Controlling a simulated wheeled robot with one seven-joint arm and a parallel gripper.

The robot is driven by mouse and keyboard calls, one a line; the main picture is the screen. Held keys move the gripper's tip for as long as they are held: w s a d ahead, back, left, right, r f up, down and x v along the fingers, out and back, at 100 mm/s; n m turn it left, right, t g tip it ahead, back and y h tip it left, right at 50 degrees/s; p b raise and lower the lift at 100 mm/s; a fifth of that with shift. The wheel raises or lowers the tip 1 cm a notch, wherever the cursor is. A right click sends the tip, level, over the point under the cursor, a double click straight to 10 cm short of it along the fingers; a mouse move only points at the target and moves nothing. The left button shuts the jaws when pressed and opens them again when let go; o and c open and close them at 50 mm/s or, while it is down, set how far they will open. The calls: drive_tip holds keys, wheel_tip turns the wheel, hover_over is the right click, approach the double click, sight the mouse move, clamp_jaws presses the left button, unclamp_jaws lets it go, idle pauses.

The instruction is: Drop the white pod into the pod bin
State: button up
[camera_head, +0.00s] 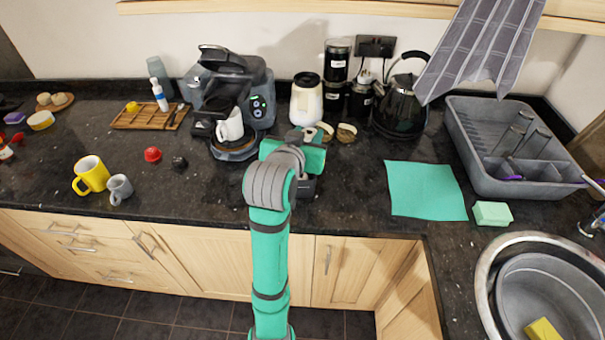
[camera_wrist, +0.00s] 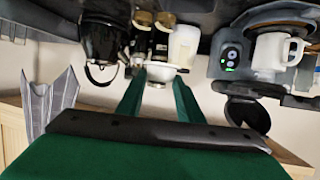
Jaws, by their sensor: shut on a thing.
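The white pod (camera_wrist: 161,71) is between the two green fingertips of my gripper (camera_wrist: 159,80) in the wrist view. My gripper is shut on it. In the head view my arm's end covers the pod, above the counter in front of the white appliance. A dark grey shape (camera_head: 306,188) shows partly beside and below my arm's end. I cannot tell whether it is the pod bin. No other pod bin is clearly visible. A red pod (camera_head: 152,154) and a black pod (camera_head: 180,163) lie on the counter to the left.
A coffee machine (camera_head: 258,92) with a white mug (camera_head: 230,126) stands behind left. The white appliance (camera_head: 306,104), canisters (camera_head: 336,62) and black kettle (camera_head: 399,110) stand behind. A teal cloth (camera_head: 425,190) lies right. Yellow (camera_head: 92,174) and grey (camera_head: 120,187) mugs stand left.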

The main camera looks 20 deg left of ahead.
drive_tip(key=shift+s+a+f, duration=0.1)
drive_tip(key=shift+s+f, duration=0.1)
drive_tip(key=shift+f, duration=1.1)
drive_tip(key=shift+s+a+f, duration=0.1)
drive_tip(key=shift+s+f, duration=0.05)
drive_tip(key=shift+f, duration=1.1)
drive_tip(key=o, duration=1.1)
drive_tip(key=v, duration=1)
drive_tip(key=shift+s+r, duration=0.15)
drive_tip(key=shift+s, duration=0.2)
drive_tip(key=shift+d, duration=0.15)
